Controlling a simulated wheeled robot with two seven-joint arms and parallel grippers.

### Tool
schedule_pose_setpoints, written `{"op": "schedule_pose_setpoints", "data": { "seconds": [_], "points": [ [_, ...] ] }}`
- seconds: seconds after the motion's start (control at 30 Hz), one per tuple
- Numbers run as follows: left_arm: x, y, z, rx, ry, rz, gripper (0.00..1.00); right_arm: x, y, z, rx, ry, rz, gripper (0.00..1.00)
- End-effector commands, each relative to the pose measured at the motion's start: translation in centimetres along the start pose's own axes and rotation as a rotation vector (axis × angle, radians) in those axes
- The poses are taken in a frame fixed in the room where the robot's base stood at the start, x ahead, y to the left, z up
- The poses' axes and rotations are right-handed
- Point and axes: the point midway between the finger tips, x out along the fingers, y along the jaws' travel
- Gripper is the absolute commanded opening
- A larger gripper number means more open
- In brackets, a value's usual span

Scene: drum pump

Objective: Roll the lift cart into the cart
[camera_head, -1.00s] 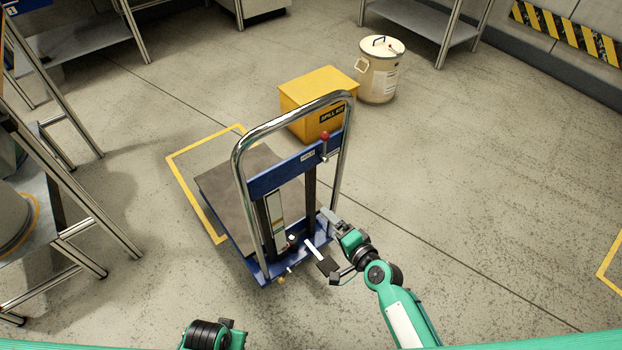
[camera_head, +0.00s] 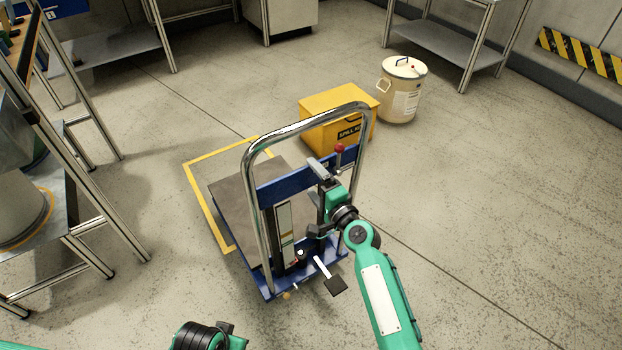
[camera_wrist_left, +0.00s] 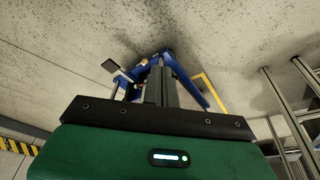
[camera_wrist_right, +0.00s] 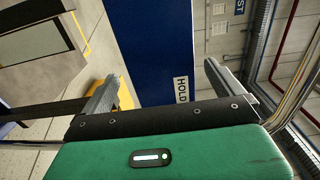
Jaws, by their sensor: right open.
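The lift cart has a blue frame, a chrome push handle (camera_head: 252,205) and a dark flat platform (camera_head: 229,205). It stands on the floor, its platform partly over a yellow floor outline (camera_head: 190,175). My right gripper (camera_head: 316,198) is open on the near side of the mast, by the blue crossbar (camera_head: 285,188). In the right wrist view the blue bar (camera_wrist_right: 150,50) shows between its spread fingers (camera_wrist_right: 160,85); contact is unclear. My left gripper (camera_wrist_left: 161,82) is shut and empty, low and behind the cart. No separate second cart is recognisable.
A yellow spill kit box (camera_head: 345,105) and a cream drum (camera_head: 403,90) stand beyond the cart. A metal rack (camera_head: 95,205) is at left. A foot pedal (camera_head: 335,286) sticks out near the cart's base. Floor at right is clear.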

Motion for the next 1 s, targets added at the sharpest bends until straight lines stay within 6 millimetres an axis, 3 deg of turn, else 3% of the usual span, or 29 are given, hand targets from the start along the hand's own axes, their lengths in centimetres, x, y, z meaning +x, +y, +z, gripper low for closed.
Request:
{"op": "schedule_pose_setpoints", "data": {
  "seconds": [0.2,0.57,1.0],
  "points": [
    [-1.0,-0.1,-0.4,0.0,0.014,-0.001,0.0,2.8,0.1,0.0,0.0,0.0,-0.001,0.98],
    [-1.7,-0.1,-0.6,0.001,0.024,-0.002,0.0,3.3,0.0,0.0,0.0,0.0,0.0,0.98],
    [-1.4,-0.1,-0.3,0.001,0.015,-0.002,0.0,3.2,0.2,0.0,0.0,0.0,0.003,0.12]
  ]
}}
